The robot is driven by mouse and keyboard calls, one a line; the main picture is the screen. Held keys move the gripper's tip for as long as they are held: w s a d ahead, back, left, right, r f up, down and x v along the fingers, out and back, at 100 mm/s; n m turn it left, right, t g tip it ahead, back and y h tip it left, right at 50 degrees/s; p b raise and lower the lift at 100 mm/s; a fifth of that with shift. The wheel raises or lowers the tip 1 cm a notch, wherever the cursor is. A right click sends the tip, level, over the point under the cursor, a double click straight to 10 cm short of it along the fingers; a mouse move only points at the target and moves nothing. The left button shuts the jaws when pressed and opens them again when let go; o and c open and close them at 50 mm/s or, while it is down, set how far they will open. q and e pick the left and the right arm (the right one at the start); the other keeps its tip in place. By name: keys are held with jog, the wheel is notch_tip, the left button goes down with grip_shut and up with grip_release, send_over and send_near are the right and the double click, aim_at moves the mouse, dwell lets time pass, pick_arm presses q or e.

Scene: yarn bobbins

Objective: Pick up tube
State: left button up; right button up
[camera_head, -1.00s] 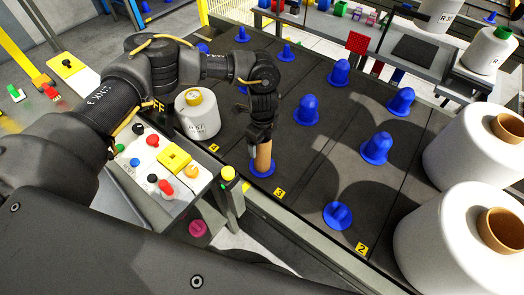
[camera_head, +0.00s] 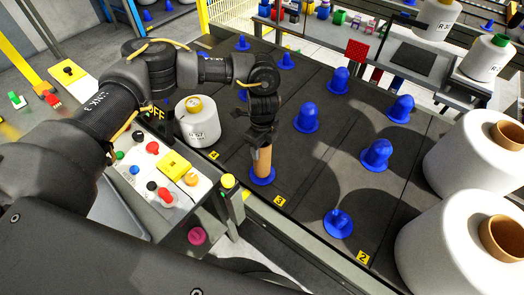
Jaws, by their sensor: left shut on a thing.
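A tan cardboard tube (camera_head: 262,160) stands upright at the blue holder (camera_head: 262,176) near the yellow label 3. My left gripper (camera_head: 262,143) comes down from above and is shut on the top part of the tube. The tube's lower end meets the blue holder; whether it is seated on it or just above it I cannot tell. The gripper hides the tube's top. My right gripper is not in view.
Several blue pegs, such as one (camera_head: 306,117), stand on the dark surface. A white bobbin (camera_head: 197,122) is left of the gripper. Large white bobbins (camera_head: 455,245) fill the right edge. A control panel (camera_head: 140,190) and a yellow-topped post (camera_head: 230,195) are at the near left.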

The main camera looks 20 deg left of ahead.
pick_arm(q)
notch_tip(320, 180, up, 8)
jog(key=shift+r, duration=0.2)
